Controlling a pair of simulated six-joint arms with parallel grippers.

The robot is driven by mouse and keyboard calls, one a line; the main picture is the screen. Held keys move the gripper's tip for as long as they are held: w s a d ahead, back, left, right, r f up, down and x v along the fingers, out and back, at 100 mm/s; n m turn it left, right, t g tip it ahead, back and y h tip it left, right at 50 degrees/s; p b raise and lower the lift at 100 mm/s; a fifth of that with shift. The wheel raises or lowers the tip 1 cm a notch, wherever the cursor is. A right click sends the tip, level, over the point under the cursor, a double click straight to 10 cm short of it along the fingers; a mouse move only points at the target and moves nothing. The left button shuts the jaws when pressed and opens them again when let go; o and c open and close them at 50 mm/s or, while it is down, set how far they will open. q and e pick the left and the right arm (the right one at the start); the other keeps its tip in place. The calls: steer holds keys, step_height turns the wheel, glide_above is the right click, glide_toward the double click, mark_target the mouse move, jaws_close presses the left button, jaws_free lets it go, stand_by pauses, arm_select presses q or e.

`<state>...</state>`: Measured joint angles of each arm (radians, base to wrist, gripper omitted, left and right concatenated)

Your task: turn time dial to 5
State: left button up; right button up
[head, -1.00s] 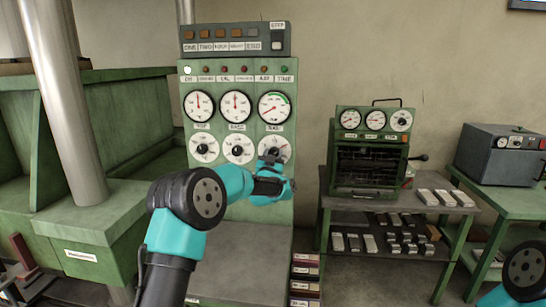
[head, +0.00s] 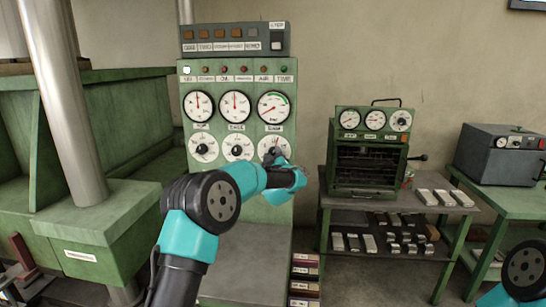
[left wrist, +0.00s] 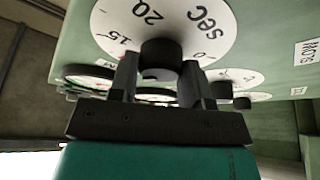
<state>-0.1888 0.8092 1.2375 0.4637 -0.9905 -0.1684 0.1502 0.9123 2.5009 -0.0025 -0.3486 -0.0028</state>
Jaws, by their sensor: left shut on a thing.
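The time dial (head: 264,147) is the right one of three white dials in the lower row on the green panel. In the left wrist view its white face (left wrist: 172,18) shows upside down, with "15", "20", "sec" and "0". Its black knob (left wrist: 168,56) sits between the fingers of my left gripper (left wrist: 160,80), which is shut on it. In the head view my left gripper (head: 279,157) covers part of this dial. I cannot tell which number the knob points to. My right gripper is out of view.
Two more dials (head: 204,148) (head: 238,147) are left of it, with gauges (head: 236,106) above. A small green oven (head: 367,160) stands on a table at right. A thick metal column (head: 70,100) rises at left. The panel front below the arm is clear.

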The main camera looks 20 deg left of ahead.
arm_select(q)
steer(key=n+g, duration=0.1)
steer(key=n, duration=0.3)
steer(key=n+g+y, duration=0.1)
steer(key=n+g, duration=0.1)
steer(key=n, duration=0.2)
steer(key=shift+d+r+n+y, duration=0.1)
steer(key=shift+n+y, duration=0.2)
steer(key=shift+n, duration=0.1)
steer(key=n+g, duration=0.1)
steer(key=n, duration=0.2)
steer(key=shift+n+g, duration=0.3)
steer(key=shift+r+n+g+h, duration=0.1)
steer(key=shift+n+g+h, duration=0.55)
steer(key=shift+n, duration=1.15)
steer(key=o, duration=0.9)
